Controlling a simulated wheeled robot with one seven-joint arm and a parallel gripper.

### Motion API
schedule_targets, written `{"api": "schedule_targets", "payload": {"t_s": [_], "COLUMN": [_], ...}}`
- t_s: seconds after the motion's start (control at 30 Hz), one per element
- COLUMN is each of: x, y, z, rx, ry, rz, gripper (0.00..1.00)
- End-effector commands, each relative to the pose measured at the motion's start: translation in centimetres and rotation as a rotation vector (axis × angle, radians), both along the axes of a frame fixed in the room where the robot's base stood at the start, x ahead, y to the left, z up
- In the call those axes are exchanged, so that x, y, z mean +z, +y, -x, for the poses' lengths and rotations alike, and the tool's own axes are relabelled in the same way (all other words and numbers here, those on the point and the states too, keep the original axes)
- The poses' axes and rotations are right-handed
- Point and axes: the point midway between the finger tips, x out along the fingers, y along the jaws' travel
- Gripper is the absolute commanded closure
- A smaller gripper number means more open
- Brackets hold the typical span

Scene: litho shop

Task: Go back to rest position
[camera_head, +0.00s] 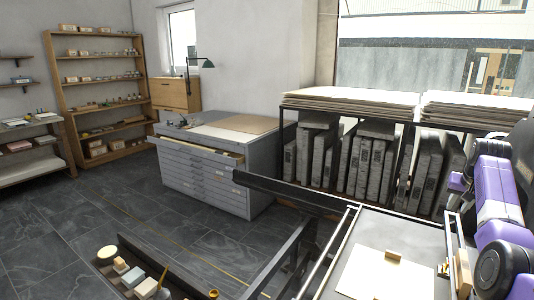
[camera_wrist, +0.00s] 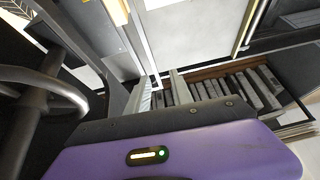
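The task names no object. My purple arm shows at the right edge of the head view, beside the press bed (camera_head: 424,225); my gripper's fingers cannot be made out there. In the wrist view the purple hand with a lit green light fills the bottom. Two short pale fingers of my gripper (camera_wrist: 162,90) stand up past its dark edge, apart, with the stone rack showing between them. I see nothing held. On the press bed lie a cream sheet (camera_head: 375,275) and a small wooden block (camera_head: 393,255).
Behind the press bed, a rack holds upright grey stones (camera_head: 365,160) under stacked boards (camera_head: 350,100). A grey flat-file cabinet (camera_head: 215,175) has its top drawer partly open. Wooden shelves (camera_head: 100,95) stand at back left. The dark tiled floor (camera_head: 60,220) at left is clear.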

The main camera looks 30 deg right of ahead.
Motion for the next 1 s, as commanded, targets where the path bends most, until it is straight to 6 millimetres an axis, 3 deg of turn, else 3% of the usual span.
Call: {"api": "schedule_targets", "payload": {"t_s": [0.17, 0.37, 0.57, 0.7, 1.0], "x": [-1.3, -4.3, -7.4, -9.3, -11.8], "y": [-0.5, 2.7, 9.3, 15.1, 29.2], "z": [-2.8, -5.9, -8.0, -8.4, -6.2], "rx": [0.031, 0.094, 0.179, 0.243, 0.384], "ry": [-0.103, -0.208, -0.314, -0.384, -0.534], "rz": [0.197, 0.392, 0.553, 0.638, 0.761], "gripper": [0.73, 0.73, 0.73, 0.73, 0.73]}}
